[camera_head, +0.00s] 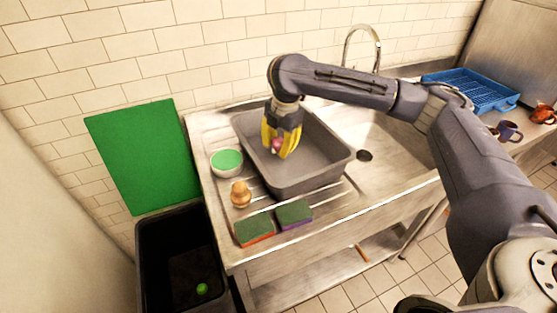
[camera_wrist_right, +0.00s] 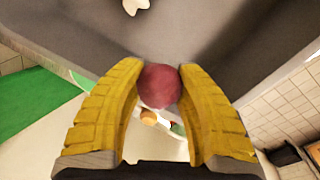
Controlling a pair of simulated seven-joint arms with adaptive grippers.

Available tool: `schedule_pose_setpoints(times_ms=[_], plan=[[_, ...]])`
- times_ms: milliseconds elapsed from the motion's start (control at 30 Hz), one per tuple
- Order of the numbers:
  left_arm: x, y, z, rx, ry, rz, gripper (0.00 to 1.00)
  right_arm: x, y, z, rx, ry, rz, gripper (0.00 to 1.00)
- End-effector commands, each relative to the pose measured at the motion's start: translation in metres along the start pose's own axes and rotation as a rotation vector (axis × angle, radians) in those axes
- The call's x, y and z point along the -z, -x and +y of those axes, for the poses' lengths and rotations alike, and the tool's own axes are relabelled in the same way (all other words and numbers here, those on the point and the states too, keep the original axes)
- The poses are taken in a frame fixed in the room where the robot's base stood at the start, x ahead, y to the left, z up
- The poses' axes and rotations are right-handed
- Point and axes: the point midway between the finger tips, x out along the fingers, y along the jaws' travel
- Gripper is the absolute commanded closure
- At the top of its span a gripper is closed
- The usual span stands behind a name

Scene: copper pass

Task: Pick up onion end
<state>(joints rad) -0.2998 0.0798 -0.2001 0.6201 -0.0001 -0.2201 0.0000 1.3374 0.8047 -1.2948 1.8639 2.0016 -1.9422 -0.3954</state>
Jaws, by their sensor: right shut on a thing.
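My right gripper (camera_head: 279,149) has yellow fingers and hangs over the grey tub. It is shut on a reddish-purple, roundish piece, the onion end (camera_head: 276,145). In the right wrist view the onion end (camera_wrist_right: 159,86) sits between the tips of the two yellow fingers (camera_wrist_right: 160,88). It appears held above the tub's floor, though the height is hard to tell. My left gripper is not in view.
The grey tub (camera_head: 305,178) stands on the steel sink drainer. Left of it are a bowl with green contents (camera_head: 227,161) and a wooden knob-like item (camera_head: 241,194). Two sponges (camera_head: 254,230) lie in front. A black bin (camera_head: 160,235) is at lower left. A blue rack (camera_head: 470,90) stands far right.

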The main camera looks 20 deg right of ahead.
Motion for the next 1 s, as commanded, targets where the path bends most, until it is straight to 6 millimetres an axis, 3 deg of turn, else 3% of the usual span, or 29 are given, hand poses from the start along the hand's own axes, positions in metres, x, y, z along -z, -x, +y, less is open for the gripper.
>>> schedule_pose_setpoints(times_ms=[100,400,700,1000], plan=[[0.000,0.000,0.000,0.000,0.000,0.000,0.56,-0.001,0.027,0.005,-0.003,0.001,-0.004,0.89],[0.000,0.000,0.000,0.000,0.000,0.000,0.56,0.000,0.074,0.011,-0.002,0.000,-0.002,0.89],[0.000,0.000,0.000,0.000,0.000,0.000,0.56,0.000,0.094,0.014,0.001,0.001,-0.001,0.89],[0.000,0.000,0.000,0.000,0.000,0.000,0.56,0.000,0.097,0.014,0.001,0.001,-0.001,0.89]])
